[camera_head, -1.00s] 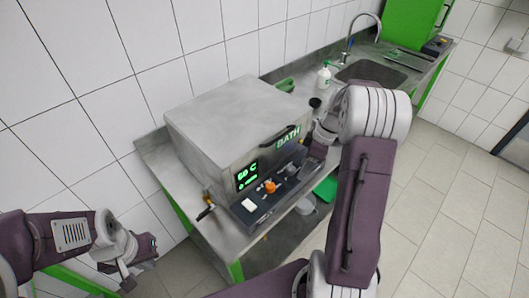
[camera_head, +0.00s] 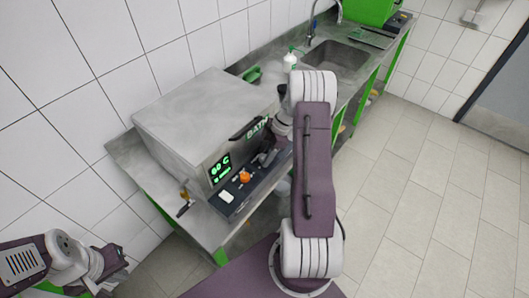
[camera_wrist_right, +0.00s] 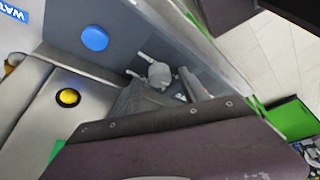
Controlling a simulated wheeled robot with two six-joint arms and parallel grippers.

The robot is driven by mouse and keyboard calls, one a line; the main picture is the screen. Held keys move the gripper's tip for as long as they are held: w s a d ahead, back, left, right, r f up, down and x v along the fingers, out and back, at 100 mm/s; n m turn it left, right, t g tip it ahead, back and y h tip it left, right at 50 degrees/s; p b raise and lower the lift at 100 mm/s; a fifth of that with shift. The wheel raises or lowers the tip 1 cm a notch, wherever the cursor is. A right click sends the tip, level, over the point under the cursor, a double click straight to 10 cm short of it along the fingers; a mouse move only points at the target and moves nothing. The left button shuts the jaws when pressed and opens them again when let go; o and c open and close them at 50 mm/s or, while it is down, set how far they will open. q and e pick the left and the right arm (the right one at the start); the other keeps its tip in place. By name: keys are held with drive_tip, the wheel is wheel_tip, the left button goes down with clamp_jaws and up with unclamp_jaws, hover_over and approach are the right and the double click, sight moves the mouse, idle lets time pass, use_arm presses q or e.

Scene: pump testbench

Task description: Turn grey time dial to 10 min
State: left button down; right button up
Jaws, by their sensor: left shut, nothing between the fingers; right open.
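The water bath is a grey metal box (camera_head: 205,115) with a green display (camera_head: 220,169) reading about 60 C; its lower line is too small to read. An orange dial (camera_head: 245,177) sits on its dark front panel (camera_head: 232,207). A grey knob (camera_wrist_right: 158,72), seemingly the time dial, shows in the right wrist view; its setting cannot be read. My right gripper (camera_head: 268,157) is open at the right part of the panel, its dark fingers close to the grey knob; contact cannot be told. My left gripper (camera_head: 112,284) is shut and empty, low at the left, away from the bath.
A white switch (camera_head: 226,197) is left of the orange dial. A soap bottle (camera_head: 290,60) and a sink (camera_head: 336,58) are behind on the bench. Floor at right is free.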

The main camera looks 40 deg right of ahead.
clamp_jaws()
drive_tip(key=shift+f, duration=0.1)
